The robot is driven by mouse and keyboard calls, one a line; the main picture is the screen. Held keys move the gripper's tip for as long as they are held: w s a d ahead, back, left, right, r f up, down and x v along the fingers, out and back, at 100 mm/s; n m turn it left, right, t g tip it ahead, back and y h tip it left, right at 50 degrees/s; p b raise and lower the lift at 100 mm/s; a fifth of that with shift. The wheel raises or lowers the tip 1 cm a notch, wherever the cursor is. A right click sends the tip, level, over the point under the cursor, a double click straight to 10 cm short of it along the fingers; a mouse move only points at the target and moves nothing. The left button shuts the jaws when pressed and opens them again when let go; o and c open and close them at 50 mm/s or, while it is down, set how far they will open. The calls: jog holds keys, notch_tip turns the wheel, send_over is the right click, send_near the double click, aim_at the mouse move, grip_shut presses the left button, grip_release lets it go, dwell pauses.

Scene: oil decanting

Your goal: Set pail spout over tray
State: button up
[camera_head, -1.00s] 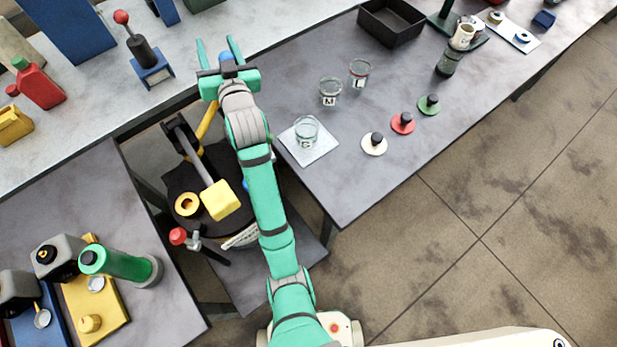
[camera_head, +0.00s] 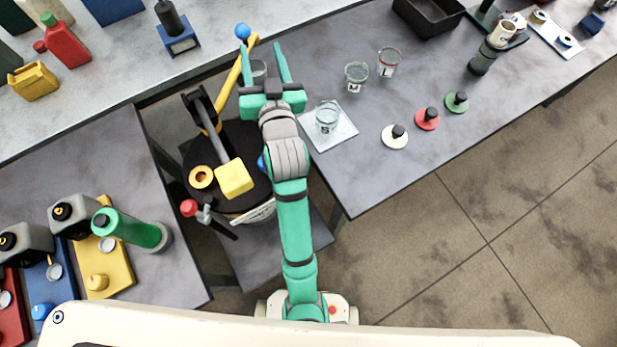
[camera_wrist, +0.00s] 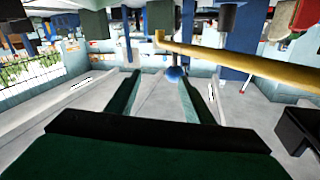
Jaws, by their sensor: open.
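The pail (camera_head: 258,216) stands low beside the right bench, with a dark lid and a pump on top. Its yellow spout pipe (camera_head: 229,83) rises toward the far side, with a blue ball (camera_head: 242,31) near its end. My gripper (camera_head: 261,47) is open, with the ball just outside its left fingertip. In the wrist view the yellow pipe (camera_wrist: 235,52) crosses ahead and the blue ball (camera_wrist: 174,74) appears near the right fingertip. A black open tray (camera_head: 430,17) sits at the back of the right bench, cut by the picture edge.
On the right bench, a glass (camera_head: 326,117) stands on a pale square plate (camera_head: 338,138), with two more glasses (camera_head: 356,75) behind. Coloured knobbed discs (camera_head: 427,119) lie nearby. The left bench holds a green bottle (camera_head: 128,231). The bench front right is clear.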

jog(key=s+d+f+m+t+h, duration=0.1)
jog(key=s+d+f+h, duration=0.25)
jog(key=d, duration=0.25)
jog(key=s+d+f+m+t+h, duration=0.1)
jog(key=s+d+f+h, duration=0.2)
jog(key=d, duration=0.4)
jog(key=s+f+g, duration=0.1)
jog(key=s+f, duration=0.4)
jog(key=s, duration=0.4)
jog(key=s+f+n+g, duration=0.1)
jog(key=s+f, duration=0.4)
jog(key=s, duration=0.4)
jog(key=shift+s+a+f+y, duration=0.3)
jog(key=shift+s+a+y, duration=0.1)
jog(key=shift+a+y, duration=0.05)
